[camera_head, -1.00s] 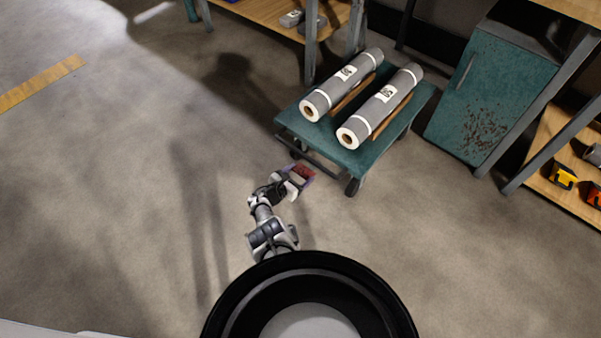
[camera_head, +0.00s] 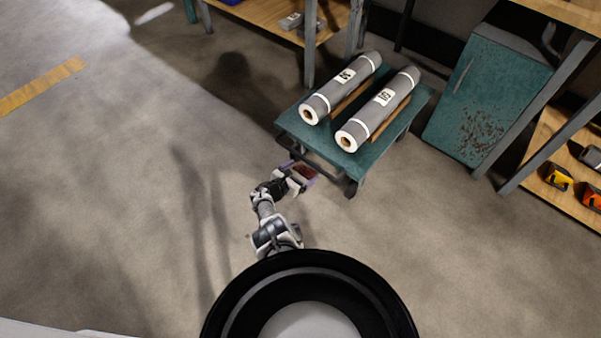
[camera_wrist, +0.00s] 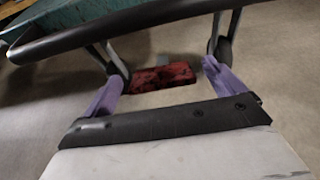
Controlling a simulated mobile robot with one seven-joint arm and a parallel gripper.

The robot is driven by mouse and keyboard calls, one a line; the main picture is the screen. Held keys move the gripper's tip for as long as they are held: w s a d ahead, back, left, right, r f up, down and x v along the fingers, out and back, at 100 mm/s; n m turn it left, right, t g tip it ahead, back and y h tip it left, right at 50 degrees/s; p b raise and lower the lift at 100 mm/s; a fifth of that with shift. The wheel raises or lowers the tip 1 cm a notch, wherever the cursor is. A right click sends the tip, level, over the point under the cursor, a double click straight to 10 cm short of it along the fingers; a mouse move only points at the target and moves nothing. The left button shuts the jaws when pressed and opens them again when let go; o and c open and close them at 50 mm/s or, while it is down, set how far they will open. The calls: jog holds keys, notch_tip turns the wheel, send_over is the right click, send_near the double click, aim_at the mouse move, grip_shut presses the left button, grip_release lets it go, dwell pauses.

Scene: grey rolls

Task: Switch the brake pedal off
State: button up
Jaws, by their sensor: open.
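The brake pedal (camera_wrist: 163,76) is a red, worn plate low under the near edge of the teal cart (camera_head: 365,160). In the wrist view it lies between and beyond the two purple fingers of my gripper (camera_wrist: 162,88), with floor showing between it and my gripper's body. My gripper is open and I see nothing held in it. In the head view my gripper (camera_head: 303,183) is beside the cart's near end, and a bit of the red pedal (camera_head: 303,172) shows there. I cannot tell whether a finger touches the pedal.
Two grey rolls (camera_head: 342,88) (camera_head: 380,108) lie on the cart. The cart's dark bar (camera_wrist: 130,25) crosses above the fingers. A teal cabinet (camera_head: 485,98) and a wooden shelf (camera_head: 570,190) with tools stand at the right. The floor at the left is clear.

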jog(key=p+v, duration=0.7)
jog(key=v, duration=0.7)
